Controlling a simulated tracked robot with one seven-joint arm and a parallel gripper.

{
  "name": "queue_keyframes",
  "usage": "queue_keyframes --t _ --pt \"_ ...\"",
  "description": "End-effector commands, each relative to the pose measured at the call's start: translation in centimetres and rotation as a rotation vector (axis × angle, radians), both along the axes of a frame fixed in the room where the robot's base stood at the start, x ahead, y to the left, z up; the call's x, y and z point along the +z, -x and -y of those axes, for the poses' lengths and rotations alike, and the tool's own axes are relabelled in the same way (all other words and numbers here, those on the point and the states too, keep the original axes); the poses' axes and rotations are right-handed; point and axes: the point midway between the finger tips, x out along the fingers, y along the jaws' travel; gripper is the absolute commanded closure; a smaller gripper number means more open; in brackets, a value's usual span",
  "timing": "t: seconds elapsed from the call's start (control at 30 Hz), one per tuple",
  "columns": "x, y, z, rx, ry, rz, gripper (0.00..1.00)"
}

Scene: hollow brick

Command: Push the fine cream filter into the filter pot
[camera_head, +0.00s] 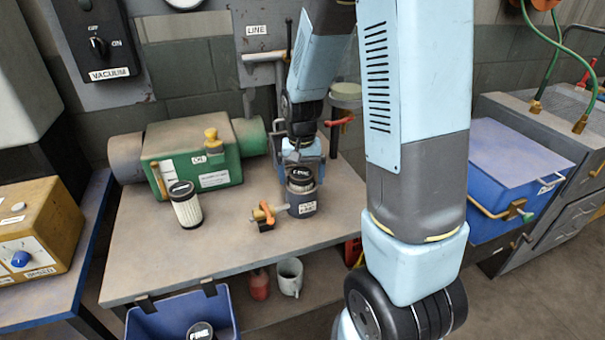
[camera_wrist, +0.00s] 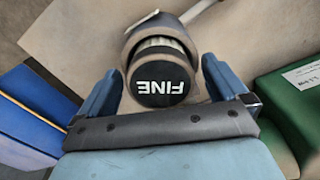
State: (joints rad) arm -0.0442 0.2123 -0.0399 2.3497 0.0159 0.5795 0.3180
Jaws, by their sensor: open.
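The fine cream filter (camera_wrist: 160,82) has a black cap lettered FINE and a pale pleated side. It sits in the mouth of the dark grey filter pot (camera_head: 302,207), with its cap (camera_head: 300,175) and a strip of pleats standing above the rim. The pot stands on the bench and its rim (camera_wrist: 133,43) shows around the filter in the wrist view. My gripper (camera_wrist: 160,85) is open, with its blue fingers on either side of the cap and gaps visible. In the head view my gripper (camera_head: 302,158) is just above the pot.
Another cream filter with a dark cap (camera_head: 187,205) stands on the bench (camera_head: 240,245) at left. A green tank (camera_head: 195,155) is behind it. An orange-handled valve (camera_head: 263,214) adjoins the pot. A blue bin (camera_head: 165,320) hangs in front, holding a FINE-capped item (camera_head: 200,331).

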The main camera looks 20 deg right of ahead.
Motion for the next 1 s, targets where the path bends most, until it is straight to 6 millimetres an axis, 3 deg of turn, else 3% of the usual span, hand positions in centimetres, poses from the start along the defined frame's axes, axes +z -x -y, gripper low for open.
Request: queue_keyframes --t 0.23,0.7,1.0 --pt "1.7 -0.1 0.0 0.0 0.0 0.003 0.0" --pt "10.5 -0.1 0.0 0.001 0.0 0.004 0.0" --pt "13.5 -0.1 0.0 0.001 0.0 0.0 0.0"
